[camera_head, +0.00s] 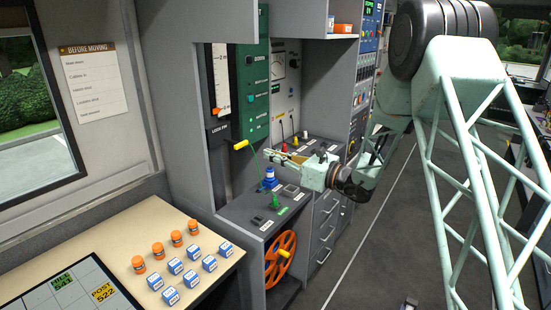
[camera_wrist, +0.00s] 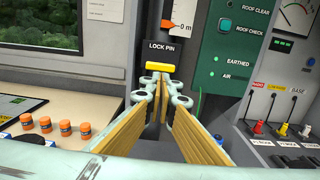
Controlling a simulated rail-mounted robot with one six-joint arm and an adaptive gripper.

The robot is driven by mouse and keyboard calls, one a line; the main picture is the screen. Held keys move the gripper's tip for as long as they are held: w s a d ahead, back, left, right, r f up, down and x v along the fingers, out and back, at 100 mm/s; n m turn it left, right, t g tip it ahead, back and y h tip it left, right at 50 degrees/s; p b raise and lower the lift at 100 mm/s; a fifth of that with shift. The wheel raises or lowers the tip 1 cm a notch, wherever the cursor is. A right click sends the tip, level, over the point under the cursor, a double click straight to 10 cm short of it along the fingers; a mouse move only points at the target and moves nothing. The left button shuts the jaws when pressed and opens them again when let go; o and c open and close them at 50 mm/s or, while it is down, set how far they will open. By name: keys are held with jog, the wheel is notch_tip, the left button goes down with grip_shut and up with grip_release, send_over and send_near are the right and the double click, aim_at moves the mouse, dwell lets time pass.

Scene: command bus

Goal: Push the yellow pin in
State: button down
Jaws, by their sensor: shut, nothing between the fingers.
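The yellow pin (camera_head: 241,145) is a short bar-shaped handle on the grey panel under the LOCK PIN label. In the wrist view the yellow pin (camera_wrist: 160,67) lies level, straight ahead of my fingertips. My gripper (camera_head: 266,153) is shut and empty, pointing left toward the pin. In the head view a small gap shows between its tips and the pin. In the wrist view my gripper (camera_wrist: 157,82) has its tips just below the yellow bar and overlaps the panel behind. The pin's shaft is hidden, so its depth cannot be told.
A green panel (camera_head: 255,88) with indicators is right of the pin. Below my gripper is a grey console (camera_head: 238,212) with a blue knob (camera_head: 270,178) and an orange handwheel (camera_head: 281,258). A desk (camera_head: 120,240) with orange cylinders and blue-white blocks stands at the lower left.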

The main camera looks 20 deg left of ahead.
aim_at(243, 145)
jog(key=b+x, duration=0.1)
jog(key=x, duration=0.9)
jog(key=shift+w+a+b, duration=0.1)
jog(key=shift+a+b, duration=0.1)
jog(key=shift+b, duration=0.15)
